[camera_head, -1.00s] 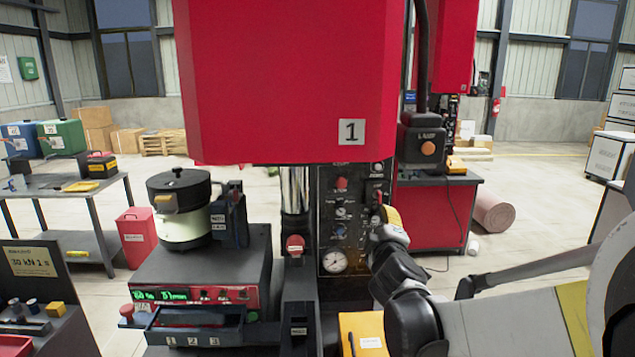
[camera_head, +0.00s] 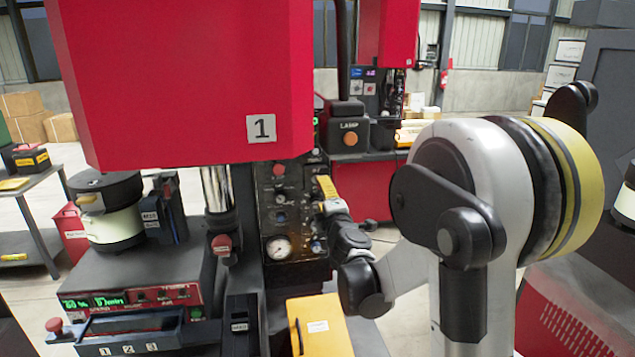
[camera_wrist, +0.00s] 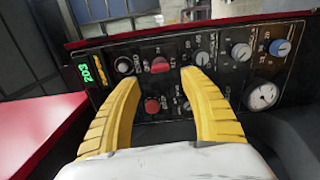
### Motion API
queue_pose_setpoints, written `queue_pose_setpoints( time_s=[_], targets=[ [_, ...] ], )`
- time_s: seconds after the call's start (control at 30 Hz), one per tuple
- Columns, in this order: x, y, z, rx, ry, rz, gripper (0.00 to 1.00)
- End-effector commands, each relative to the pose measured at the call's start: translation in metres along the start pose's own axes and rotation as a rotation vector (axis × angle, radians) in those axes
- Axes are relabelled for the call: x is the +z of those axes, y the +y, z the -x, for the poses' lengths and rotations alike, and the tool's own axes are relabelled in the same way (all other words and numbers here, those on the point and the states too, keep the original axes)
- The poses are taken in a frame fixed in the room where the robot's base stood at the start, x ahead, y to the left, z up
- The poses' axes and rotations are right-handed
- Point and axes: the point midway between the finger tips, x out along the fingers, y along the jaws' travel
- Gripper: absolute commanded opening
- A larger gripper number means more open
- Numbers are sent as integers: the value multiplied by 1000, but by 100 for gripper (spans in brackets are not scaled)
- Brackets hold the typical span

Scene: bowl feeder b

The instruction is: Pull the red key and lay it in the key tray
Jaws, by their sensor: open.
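My gripper (camera_head: 327,187) is at the right side of the black control panel (camera_head: 281,200), its yellow fingers open and empty. In the wrist view the gripper (camera_wrist: 160,80) faces the panel, its fingers on either side of two red parts. One is an upper red knob (camera_wrist: 160,65), the other a lower round red part (camera_wrist: 152,105); I cannot tell for sure which is the red key. The fingers hide the panel's right side in the head view. A dark blue tray (camera_head: 130,349) marked 1, 2, 3 sits low at left; whether it is the key tray is unclear.
The red press head (camera_head: 180,80) marked 1 overhangs the panel. A black lamp box (camera_head: 347,125) is above my gripper, and a yellow box (camera_head: 318,325) is below it. A bowl feeder (camera_head: 108,205) stands at left. A gauge (camera_wrist: 262,95) is on the panel.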

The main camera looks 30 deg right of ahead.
Motion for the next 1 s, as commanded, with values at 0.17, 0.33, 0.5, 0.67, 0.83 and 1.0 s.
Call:
queue_pose_setpoints(
  time_s=[0.17,0.33,0.5,0.67,0.83,1.0],
  targets=[
    [0,1,-26,0,-1,-1,52],
    [0,-1,-50,0,-1,0,52],
    [0,-1,-68,0,0,0,52],
    [0,0,-77,-1,0,0,52],
    [0,0,-79,-1,0,0,52],
    [0,0,-79,-1,0,0,52]
  ],
)
